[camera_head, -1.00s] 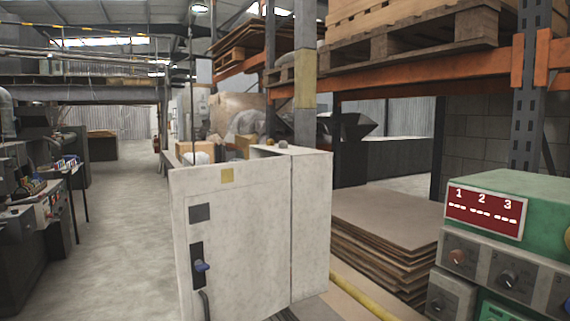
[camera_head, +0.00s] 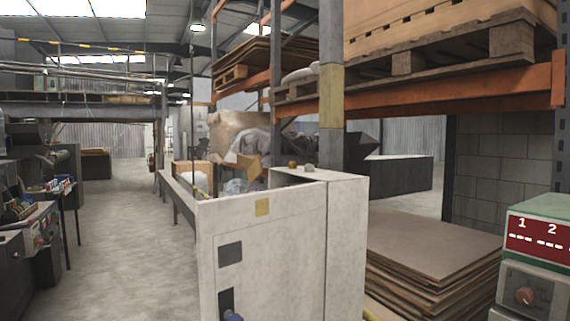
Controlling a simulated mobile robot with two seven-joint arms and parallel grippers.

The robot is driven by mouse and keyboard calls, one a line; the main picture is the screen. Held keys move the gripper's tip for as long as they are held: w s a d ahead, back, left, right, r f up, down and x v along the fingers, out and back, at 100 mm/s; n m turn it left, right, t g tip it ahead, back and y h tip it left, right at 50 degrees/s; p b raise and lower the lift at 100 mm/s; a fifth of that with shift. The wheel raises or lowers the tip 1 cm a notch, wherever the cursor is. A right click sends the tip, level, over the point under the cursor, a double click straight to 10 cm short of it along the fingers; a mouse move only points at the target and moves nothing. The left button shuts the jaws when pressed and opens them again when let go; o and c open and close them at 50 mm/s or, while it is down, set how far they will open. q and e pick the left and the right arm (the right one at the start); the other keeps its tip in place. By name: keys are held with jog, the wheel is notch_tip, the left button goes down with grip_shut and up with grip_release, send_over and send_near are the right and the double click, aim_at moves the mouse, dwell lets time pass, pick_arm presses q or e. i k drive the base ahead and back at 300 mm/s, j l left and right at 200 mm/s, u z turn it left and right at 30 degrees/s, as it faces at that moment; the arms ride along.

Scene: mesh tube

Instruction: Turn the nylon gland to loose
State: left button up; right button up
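A pale grey-white cabinet (camera_head: 262,235) stands at the lower middle, its top edge and front door in view. Two small rounded fittings stand close together on its top. The left one (camera_head: 293,164) is brownish, brass-like. The right one (camera_head: 309,168) is pale grey and could be the nylon gland, but it is too small to be sure. Whether it is tight or loose cannot be seen. Neither of my grippers is in view.
A stack of brown sheets (camera_head: 430,245) lies right of the cabinet. A green-and-grey control box (camera_head: 545,245) with a red display is at the right edge. Machines (camera_head: 40,235) line the left. The concrete aisle (camera_head: 125,225) left of the cabinet is clear.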

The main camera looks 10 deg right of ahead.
aim_at(309, 167)
jog(key=i+j+z, duration=0.35)
jog(key=i, duration=0.3)
jog(key=i+j+z, duration=0.4)
jog(key=i+j, duration=0.15)
jog(key=i+j+z, duration=0.1)
jog(key=j+z, duration=0.25)
jog(key=j, duration=0.15)
jog(key=j+z, duration=0.4)
jog(key=j, duration=0.15)
jog(key=j+z, duration=0.35)
jog(key=j, duration=0.2)
